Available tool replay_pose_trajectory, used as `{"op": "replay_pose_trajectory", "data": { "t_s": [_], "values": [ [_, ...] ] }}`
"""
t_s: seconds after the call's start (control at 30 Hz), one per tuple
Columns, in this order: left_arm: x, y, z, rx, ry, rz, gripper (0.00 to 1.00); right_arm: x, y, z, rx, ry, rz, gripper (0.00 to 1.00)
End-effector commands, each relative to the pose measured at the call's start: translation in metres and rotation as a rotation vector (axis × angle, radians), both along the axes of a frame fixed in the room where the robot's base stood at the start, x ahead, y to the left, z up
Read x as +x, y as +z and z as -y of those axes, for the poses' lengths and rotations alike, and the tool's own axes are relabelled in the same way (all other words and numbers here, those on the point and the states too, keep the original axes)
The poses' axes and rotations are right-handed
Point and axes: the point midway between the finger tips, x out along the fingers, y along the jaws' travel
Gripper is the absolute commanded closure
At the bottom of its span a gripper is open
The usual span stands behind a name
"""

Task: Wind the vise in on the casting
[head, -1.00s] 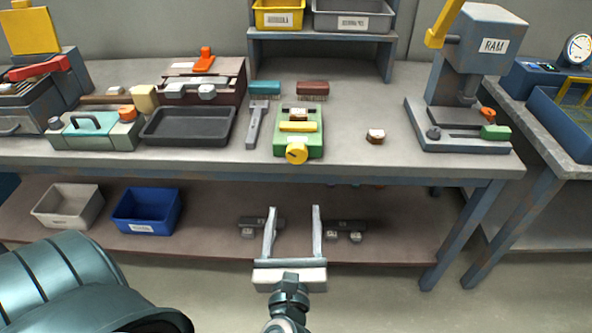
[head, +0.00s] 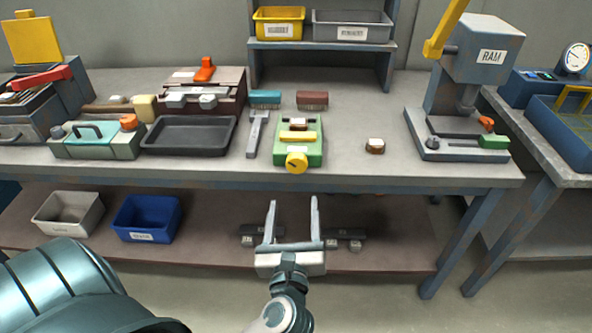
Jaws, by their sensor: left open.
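The green vise (head: 310,158) stands on the bench near its front edge. It has a yellow bar (head: 298,135) across its top and a round yellow knob (head: 297,162) at its front. A small grey-white piece (head: 298,121) shows toward the back of the vise; I cannot tell whether it is the casting or whether the jaws touch it. A small brown block with a pale top (head: 375,146) sits apart, right of the vise. My left gripper (head: 292,203) is open and empty, in front of the bench and below the knob in the picture. My right gripper is out of view.
A grey tool (head: 256,134) lies close left of the vise, with teal (head: 265,98) and dark red (head: 312,98) brushes behind. A black tray (head: 188,136) is farther left, a RAM press (head: 468,147) at right. Bins stand on the lower shelf (head: 210,255).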

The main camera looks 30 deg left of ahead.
Motion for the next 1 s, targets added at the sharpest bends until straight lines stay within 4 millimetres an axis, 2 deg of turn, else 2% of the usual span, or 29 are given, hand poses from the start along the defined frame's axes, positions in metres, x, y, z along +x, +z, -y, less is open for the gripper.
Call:
{"op": "replay_pose_trajectory", "data": {
  "t_s": [0.4,0.6,0.8,1.0],
  "values": [
    [0.066,0.002,-0.041,0.003,0.0,0.001,0.39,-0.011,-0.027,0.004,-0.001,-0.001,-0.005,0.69],
    [0.09,0.001,-0.056,0.002,0.0,0.0,0.39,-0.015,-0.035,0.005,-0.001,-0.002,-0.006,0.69],
    [0.102,0.0,-0.063,0.001,0.001,0.0,0.39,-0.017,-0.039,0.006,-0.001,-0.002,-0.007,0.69],
    [0.105,0.0,-0.065,0.0,0.001,0.0,0.39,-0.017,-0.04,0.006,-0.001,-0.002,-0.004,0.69]
  ]
}}
